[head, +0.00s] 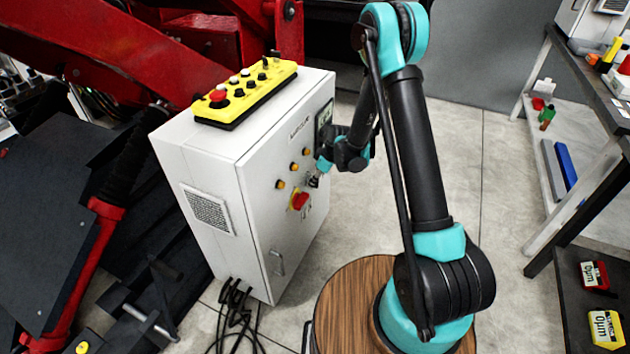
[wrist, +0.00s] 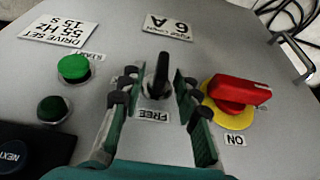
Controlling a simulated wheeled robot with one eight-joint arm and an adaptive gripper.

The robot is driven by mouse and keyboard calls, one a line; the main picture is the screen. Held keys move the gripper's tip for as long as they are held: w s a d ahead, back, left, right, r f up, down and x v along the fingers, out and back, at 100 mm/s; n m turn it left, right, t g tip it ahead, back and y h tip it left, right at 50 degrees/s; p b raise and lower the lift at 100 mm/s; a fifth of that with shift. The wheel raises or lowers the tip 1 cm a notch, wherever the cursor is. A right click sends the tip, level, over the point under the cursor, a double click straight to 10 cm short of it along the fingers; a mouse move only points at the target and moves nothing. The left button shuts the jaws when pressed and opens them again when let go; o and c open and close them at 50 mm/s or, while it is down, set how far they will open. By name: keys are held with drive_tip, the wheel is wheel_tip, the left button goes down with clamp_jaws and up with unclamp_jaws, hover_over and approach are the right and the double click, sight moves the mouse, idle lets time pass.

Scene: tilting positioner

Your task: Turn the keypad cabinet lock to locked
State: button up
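The white cabinet (head: 262,190) stands left of my arm in the head view, with controls on its right-hand face. In the wrist view a black knob (wrist: 157,80) stands out from that face, with a label reading FREE (wrist: 152,115) below it. The knob's grip runs roughly up and down in that view; which setting it marks is unclear. My gripper (wrist: 158,88) is open, with one finger on each side of the knob and visible gaps between. It also shows small at the cabinet face in the head view (head: 320,168). The keypad itself is not clearly readable.
A red rotary switch on a yellow plate (wrist: 232,95) is close to the right finger. A green button (wrist: 73,67) and a dark green one (wrist: 53,109) lie left. A metal handle (wrist: 292,57) is at upper right. A yellow control box (head: 245,93) sits on the cabinet.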

drive_tip(key=shift+c, duration=0.6)
clamp_jaws()
drive_tip(key=shift+w, duration=0.1)
drive_tip(key=shift+w+d+f+m+g+y, duration=0.1)
drive_tip(key=shift+w+m+g+y, duration=0.3)
drive_tip(key=shift+g, duration=0.9)
drive_tip(key=shift+s+d+f+m+g+y, duration=0.1)
drive_tip(key=shift+f+m+g+y, duration=0.1)
drive_tip(key=shift+g+y, duration=0.85)
drive_tip(key=shift+w+d+f+m+g+y, duration=0.1)
drive_tip(key=shift+w+m+g+y, duration=0.2)
drive_tip(key=shift+g, duration=1.25)
